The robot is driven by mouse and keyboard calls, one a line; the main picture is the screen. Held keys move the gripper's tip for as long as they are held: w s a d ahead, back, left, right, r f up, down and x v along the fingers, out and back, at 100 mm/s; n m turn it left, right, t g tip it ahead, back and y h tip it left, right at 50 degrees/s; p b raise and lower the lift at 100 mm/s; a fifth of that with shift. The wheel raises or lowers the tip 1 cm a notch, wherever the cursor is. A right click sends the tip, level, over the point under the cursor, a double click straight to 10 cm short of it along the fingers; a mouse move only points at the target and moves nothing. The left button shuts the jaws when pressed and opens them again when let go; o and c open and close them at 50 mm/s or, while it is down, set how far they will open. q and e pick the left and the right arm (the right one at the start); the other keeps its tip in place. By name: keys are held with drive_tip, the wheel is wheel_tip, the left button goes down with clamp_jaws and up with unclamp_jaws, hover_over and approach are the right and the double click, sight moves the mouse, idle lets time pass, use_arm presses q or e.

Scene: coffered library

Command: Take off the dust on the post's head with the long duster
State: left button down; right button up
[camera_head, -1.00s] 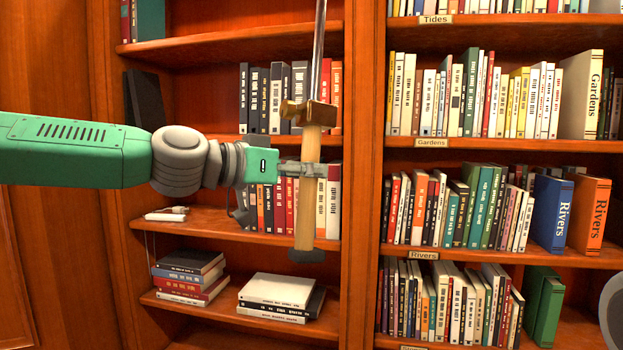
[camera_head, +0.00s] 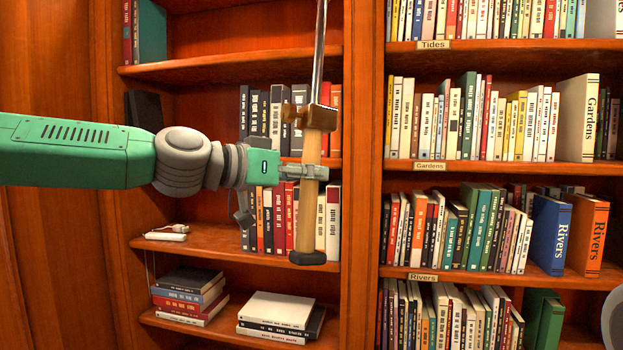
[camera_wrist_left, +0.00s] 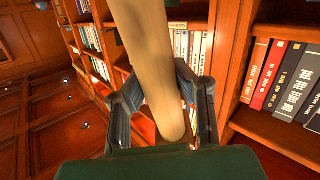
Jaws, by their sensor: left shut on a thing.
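The long duster shows in the head view as a pale wooden handle (camera_head: 309,205) with a dark end cap, a brown collar and a thin metal shaft. The shaft runs up and out of the top of the picture. My left gripper (camera_head: 308,172) is shut on the wooden handle below the collar and holds the duster nearly upright in front of the shelves. In the left wrist view the handle (camera_wrist_left: 145,50) lies between the two fingers (camera_wrist_left: 165,100). The duster's head, the post's head and any dust are out of view. My right gripper is not in view.
A tall wooden bookcase stands ahead, with a thick upright (camera_head: 362,180) just right of the duster. Rows of books (camera_head: 470,230) fill the right bay. Stacked books (camera_head: 280,312) and a small white object (camera_head: 167,233) lie on the left shelves.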

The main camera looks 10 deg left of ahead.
use_arm(q)
drive_tip(key=shift+w+r+p, duration=0.35)
drive_tip(key=shift+r+p, duration=2)
drive_tip(key=shift+r, duration=1.05)
drive_tip(key=shift+w+r+p, duration=0.4)
drive_tip(key=shift+r+p, duration=1.9)
drive_tip(key=shift+r, duration=1.1)
drive_tip(key=shift+w+r+p, duration=0.35)
drive_tip(key=shift+r+p, duration=2)
drive_tip(key=shift+r, duration=1.05)
drive_tip(key=shift+w+r+p, duration=0.15)
drive_tip(key=shift+r, duration=0.6)
drive_tip(key=shift+w+r+p, duration=0.1)
drive_tip(key=shift+r+p, duration=0.05)
drive_tip(key=shift+r, duration=0.6)
drive_tip(key=shift+w+d+r, duration=0.1)
drive_tip(key=shift+w+r, duration=1.2)
drive_tip(key=shift+r, duration=0.3)
drive_tip(key=shift+w+d+r, duration=0.1)
drive_tip(key=shift+w+r, duration=1.2)
drive_tip(key=shift+r, duration=0.3)
drive_tip(key=shift+w+r, duration=1.3)
drive_tip(key=shift+r, duration=0.3)
